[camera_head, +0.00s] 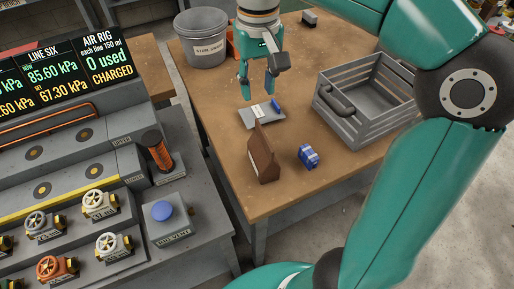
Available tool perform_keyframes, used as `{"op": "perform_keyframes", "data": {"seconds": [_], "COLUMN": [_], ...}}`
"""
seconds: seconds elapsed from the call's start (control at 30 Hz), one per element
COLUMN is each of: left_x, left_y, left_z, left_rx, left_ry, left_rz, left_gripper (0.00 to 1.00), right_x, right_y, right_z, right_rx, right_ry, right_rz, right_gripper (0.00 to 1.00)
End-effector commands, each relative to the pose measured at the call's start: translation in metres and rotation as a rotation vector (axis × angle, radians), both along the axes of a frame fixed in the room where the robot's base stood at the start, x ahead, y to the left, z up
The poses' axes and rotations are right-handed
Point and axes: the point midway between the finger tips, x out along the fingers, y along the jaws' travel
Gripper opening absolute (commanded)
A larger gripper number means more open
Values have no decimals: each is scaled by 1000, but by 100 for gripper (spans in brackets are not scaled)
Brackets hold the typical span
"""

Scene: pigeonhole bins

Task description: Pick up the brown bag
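The brown bag (264,162) stands on the wooden bench top, near its front left part, with a folded, peaked top. My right gripper (258,91) points down above the bench, farther back than the bag. Its two teal fingers are apart, and I see nothing between them. It appears clear of the bag. My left gripper is not in view.
A flat grey item (246,119) with a blue piece lies behind the bag. A small blue object (308,156) is right of the bag. A grey slatted crate (338,119) stands farther right, a bucket (203,49) at the back. A valve console (205,212) fills the left.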

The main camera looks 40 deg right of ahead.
Motion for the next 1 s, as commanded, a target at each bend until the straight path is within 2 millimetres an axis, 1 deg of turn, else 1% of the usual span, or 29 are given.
{"op": "perform_keyframes", "data": {"seconds": [0.13, 0.3, 0.4, 0.53, 0.77, 1.0], "left_x": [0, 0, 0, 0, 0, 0], "left_y": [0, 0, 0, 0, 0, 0], "left_z": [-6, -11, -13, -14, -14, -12], "left_rx": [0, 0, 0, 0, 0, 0], "left_ry": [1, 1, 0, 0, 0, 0], "left_rz": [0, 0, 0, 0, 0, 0], "left_gripper": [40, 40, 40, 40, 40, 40], "right_x": [-8, -11, -12, -12, -13, -15], "right_y": [-7, -10, -11, -12, -12, -16], "right_z": [-28, -66, -85, -101, -114, -147], "right_rx": [0, 0, 1, 0, 0, 0], "right_ry": [5, 5, 5, 3, 3, 5], "right_rz": [-21, -31, -34, -36, -36, -36], "right_gripper": [38, 38, 38, 38, 38, 38]}}
